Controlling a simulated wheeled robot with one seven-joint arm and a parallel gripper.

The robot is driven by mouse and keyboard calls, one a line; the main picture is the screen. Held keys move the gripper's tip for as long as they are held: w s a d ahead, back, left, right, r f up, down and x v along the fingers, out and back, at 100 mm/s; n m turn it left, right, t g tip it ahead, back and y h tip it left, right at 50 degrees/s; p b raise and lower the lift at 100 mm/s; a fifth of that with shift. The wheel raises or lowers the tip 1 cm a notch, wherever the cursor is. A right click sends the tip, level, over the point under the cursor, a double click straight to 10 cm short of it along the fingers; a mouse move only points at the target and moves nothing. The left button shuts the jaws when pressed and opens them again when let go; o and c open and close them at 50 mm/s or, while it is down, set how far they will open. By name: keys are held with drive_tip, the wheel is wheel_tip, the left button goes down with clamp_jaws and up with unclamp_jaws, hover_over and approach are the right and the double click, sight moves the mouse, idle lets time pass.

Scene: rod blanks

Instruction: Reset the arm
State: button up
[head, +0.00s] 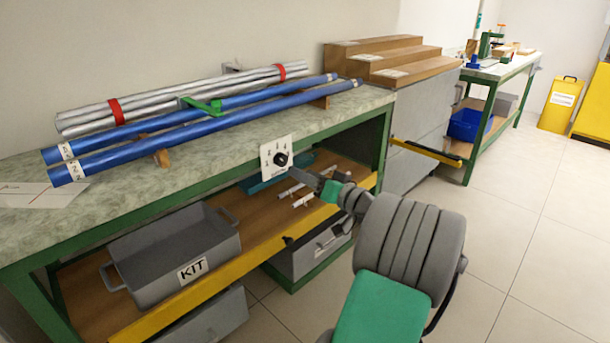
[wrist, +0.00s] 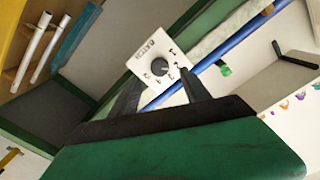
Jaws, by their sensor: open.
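My arm reaches out in the head view from the lower right to the bench front. My gripper (head: 298,172) is close in front of a white dial plate with a black knob (head: 281,159). In the wrist view the two dark fingers of my gripper (wrist: 160,79) are apart, one on each side of the knob (wrist: 159,68). Nothing is held between them. I cannot tell whether either finger touches the knob. The white plate (wrist: 147,50) carries small printed marks around the knob, too small to read surely.
Blue tubes (head: 220,123) and strapped silver rods (head: 180,97) lie on the bench top (head: 225,155). A grey KIT bin (head: 165,255) and loose white pieces (head: 292,190) sit on the lower shelf. A yellow rail (head: 230,270) edges the shelf. Floor to the right (head: 520,230) is clear.

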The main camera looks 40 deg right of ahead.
drive_tip(key=shift+s+d, duration=0.1)
drive_tip(key=w+a+r+n+g+y+p, duration=0.15)
drive_tip(key=a+r+g+p, duration=0.3)
drive_tip(key=a+p, duration=0.55)
drive_tip(key=w+a+r+n+g+y+p, duration=0.1)
drive_tip(key=w+a+r+n+g+p, duration=0.2)
drive_tip(key=a+r+p, duration=0.65)
drive_tip(key=s+a+r+g+h+p, duration=0.2)
drive_tip(key=s+a+r+g+p, duration=0.1)
drive_tip(key=s+a+p, duration=0.4)
drive_tip(key=s+a+r+g+h+p, duration=0.1)
drive_tip(key=s+a+r+g+p, duration=0.3)
drive_tip(key=s+p, duration=0.7)
drive_tip(key=s+a+r, duration=0.1)
drive_tip(key=a+r, duration=0.1)
drive_tip(key=a, duration=0.2)
drive_tip(key=shift+n+h, duration=0.35)
drive_tip(key=shift+s, duration=0.1)
